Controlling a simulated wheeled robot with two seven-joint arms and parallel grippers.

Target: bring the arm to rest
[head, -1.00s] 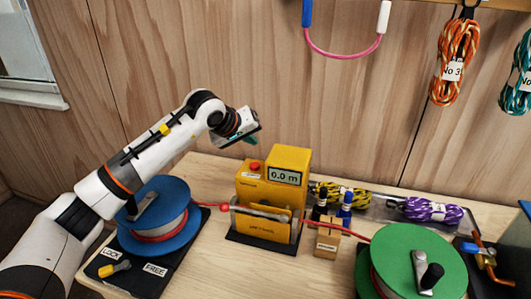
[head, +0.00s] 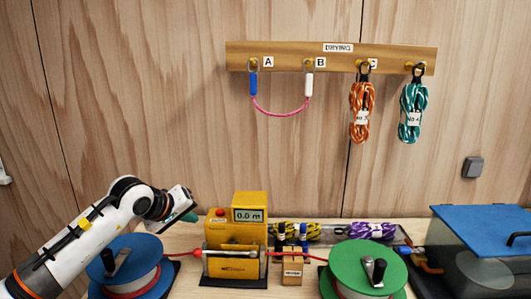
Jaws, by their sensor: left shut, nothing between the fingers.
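My left arm reaches in from the lower left, over the blue reel (head: 135,258). My left gripper (head: 190,217) is shut and empty. It hangs in the air just left of the yellow meter (head: 237,233), whose display reads 0.0 m, and appears apart from it. The gripper's dark body hides part of the fingers. A red line runs from the blue reel's side through the meter to the green reel (head: 345,262). My right gripper is not in view.
A small wooden block (head: 292,271) with dark and blue pens stands right of the meter. Yellow and purple rope bundles (head: 371,230) lie behind. A blue-lidded clear box (head: 470,255) stands at right. A wall rack (head: 330,57) holds a pink sling and two rope coils.

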